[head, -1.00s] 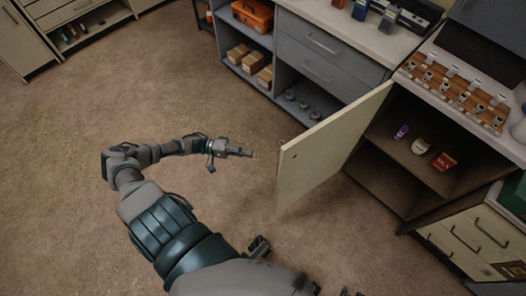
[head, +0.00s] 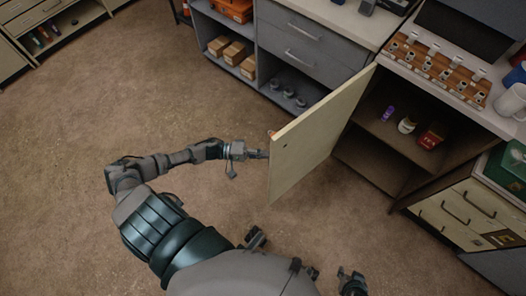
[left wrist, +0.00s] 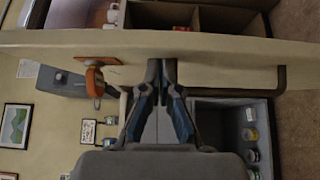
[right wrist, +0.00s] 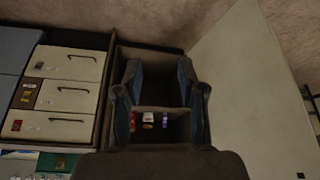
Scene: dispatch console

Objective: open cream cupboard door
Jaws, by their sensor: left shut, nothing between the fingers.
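The cream cupboard door (head: 315,140) stands wide open, swung out from the dark brown cupboard (head: 375,165). My left gripper (head: 264,154) is at the door's outer face near its free edge in the head view. In the left wrist view the left gripper (left wrist: 164,66) is shut and empty, its tips at the door (left wrist: 230,48), with a dark bar handle (left wrist: 282,78) to the right. I cannot tell whether they touch. My right gripper (head: 352,282) is low in the head view. In the right wrist view it (right wrist: 158,75) is open and empty, facing the cupboard interior.
Inside the cupboard are a purple item (head: 387,113), a white jar (head: 406,125) and a red box (head: 431,136). Grey drawers (head: 305,45) stand behind the door, cream drawers (head: 465,210) at the right. The floor (head: 90,215) at left is clear.

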